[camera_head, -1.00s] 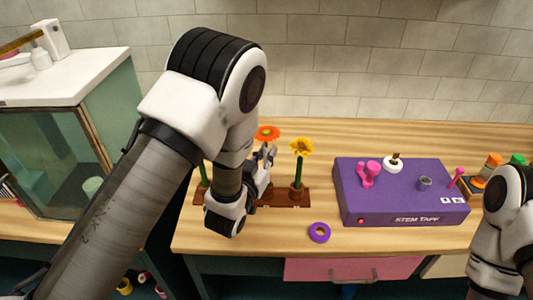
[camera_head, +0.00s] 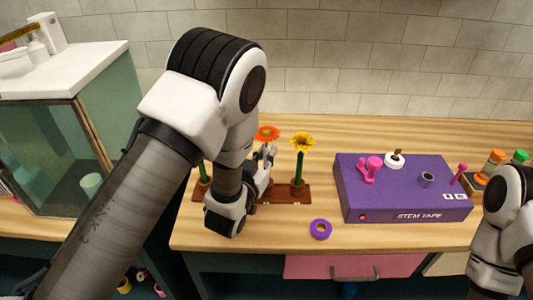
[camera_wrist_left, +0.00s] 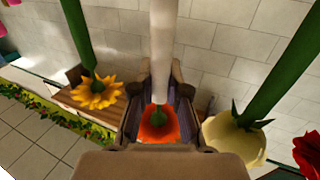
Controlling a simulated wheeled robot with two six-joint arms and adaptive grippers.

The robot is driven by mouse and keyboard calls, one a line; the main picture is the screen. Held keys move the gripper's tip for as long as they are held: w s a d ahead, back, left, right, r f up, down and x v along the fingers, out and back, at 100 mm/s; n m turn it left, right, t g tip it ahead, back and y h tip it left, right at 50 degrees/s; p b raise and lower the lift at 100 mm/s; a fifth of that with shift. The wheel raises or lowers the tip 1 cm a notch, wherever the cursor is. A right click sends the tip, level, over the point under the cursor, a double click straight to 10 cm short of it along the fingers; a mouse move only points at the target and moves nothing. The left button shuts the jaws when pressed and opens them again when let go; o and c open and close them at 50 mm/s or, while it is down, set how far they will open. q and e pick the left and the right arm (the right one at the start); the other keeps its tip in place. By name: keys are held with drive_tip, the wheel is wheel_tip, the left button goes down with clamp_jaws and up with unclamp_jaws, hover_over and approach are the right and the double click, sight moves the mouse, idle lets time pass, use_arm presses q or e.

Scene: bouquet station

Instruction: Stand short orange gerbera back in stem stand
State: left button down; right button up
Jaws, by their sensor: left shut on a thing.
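The orange gerbera (camera_head: 267,132) stands upright, head up, behind my left arm in the head view. My left gripper (camera_head: 266,157) is shut on its stem below the head. In the left wrist view, the orange head (camera_wrist_left: 158,124) shows beyond the fingers (camera_wrist_left: 160,85), with a pale stem between them. The brown stem stand (camera_head: 285,195) is on the wooden counter, partly hidden by my arm. I cannot tell whether the gerbera's lower stem end is in a hole. My right gripper is out of view; only part of that arm shows at the right edge.
A yellow flower (camera_head: 302,141) stands in the stand right of the gerbera. A cream flower (camera_wrist_left: 234,135) and a red flower (camera_wrist_left: 308,150) show in the wrist view. A purple tape roll (camera_head: 320,229) lies in front. A purple stem tape box (camera_head: 400,205) is to the right.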

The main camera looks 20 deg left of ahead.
use_arm(q)
drive_tip(key=shift+f, duration=0.15)
drive_tip(key=shift+f+b, duration=0.35)
drive_tip(key=shift+b, duration=0.05)
drive_tip(key=c, duration=0.5)
unclamp_jaws()
drive_tip(key=shift+c, duration=0.2)
